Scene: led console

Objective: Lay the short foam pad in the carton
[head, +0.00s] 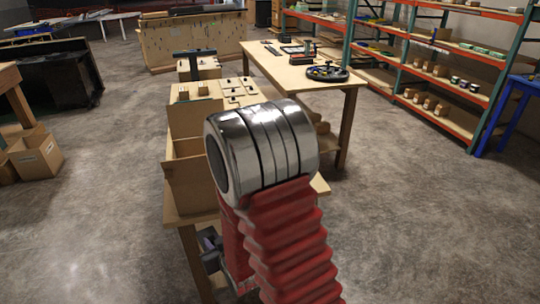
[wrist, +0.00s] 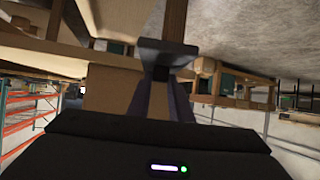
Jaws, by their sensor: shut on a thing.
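The open carton (head: 187,185) stands at the near left end of a light wooden table, partly hidden by my arm. Its inside cannot be seen well. In the wrist view, the fingers of my gripper (wrist: 166,82) are shut on a dark grey block, which looks like the short foam pad (wrist: 167,50). In the head view, part of my gripper (head: 211,246) shows low beside the near table leg, below and in front of the carton. The pad cannot be made out there.
Small pieces lie on the near table (head: 235,90) behind the carton. A longer table (head: 310,77) with a dark round tray (head: 327,73) stands behind it. Shelves (head: 440,75) stand at the right, cardboard boxes (head: 37,154) at the left.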

